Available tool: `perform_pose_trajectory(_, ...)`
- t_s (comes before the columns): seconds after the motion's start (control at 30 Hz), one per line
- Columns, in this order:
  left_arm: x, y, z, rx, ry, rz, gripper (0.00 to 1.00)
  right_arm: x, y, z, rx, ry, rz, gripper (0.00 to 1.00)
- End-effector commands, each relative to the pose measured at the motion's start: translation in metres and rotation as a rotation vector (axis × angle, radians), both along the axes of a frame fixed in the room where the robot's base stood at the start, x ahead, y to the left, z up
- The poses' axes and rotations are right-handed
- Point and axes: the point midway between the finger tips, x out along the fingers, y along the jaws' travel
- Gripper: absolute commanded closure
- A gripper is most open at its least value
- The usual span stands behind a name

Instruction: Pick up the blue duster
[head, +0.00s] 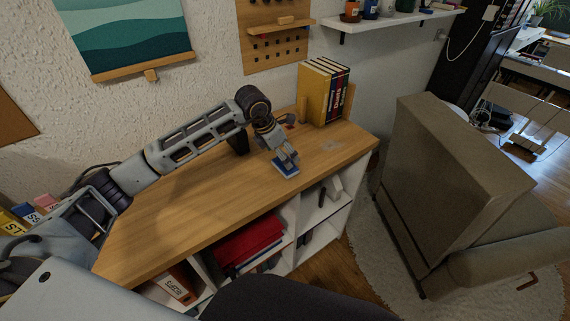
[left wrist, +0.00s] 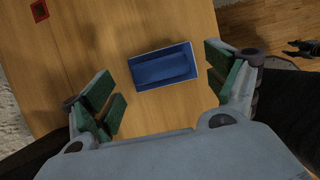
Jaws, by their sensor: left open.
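The blue duster (head: 288,169) is a small rectangular block with a pale edge. It lies flat on the wooden top of the shelf unit, near its front edge. In the left wrist view the duster (left wrist: 163,68) lies slightly tilted between the two finger pairs, with gaps on both sides. My left gripper (head: 285,158) hangs over the duster, pointing down, and hides part of it in the head view. Its green-padded fingers are spread wide in the left wrist view (left wrist: 165,89) and hold nothing. My right gripper is not in view.
Upright books (head: 325,92) stand between wooden bookends at the back right of the wooden top (head: 210,200). A small red item (left wrist: 39,10) lies on the top. Below are shelves with red folders (head: 249,240). A grey-brown armchair (head: 450,185) stands at right. The top's left part looks clear.

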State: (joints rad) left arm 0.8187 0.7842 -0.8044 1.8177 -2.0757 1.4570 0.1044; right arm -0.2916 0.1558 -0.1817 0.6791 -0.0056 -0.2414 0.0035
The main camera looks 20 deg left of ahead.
Motion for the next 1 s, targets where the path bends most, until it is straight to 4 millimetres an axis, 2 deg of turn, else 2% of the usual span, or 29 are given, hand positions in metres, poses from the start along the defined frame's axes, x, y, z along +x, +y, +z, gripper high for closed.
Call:
perform_pose_trajectory(0.3, 0.011, -0.008, -0.026, -0.002, 0.0, -0.001, 0.12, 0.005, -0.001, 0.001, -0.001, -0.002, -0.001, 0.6)
perform_pose_trajectory(0.8, 0.011, -0.008, -0.027, 0.0, -0.001, -0.001, 0.12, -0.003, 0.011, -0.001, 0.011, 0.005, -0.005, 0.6)
perform_pose_trajectory(1.0, 0.011, -0.008, -0.027, 0.0, -0.001, -0.001, 0.38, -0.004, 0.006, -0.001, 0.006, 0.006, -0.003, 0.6)
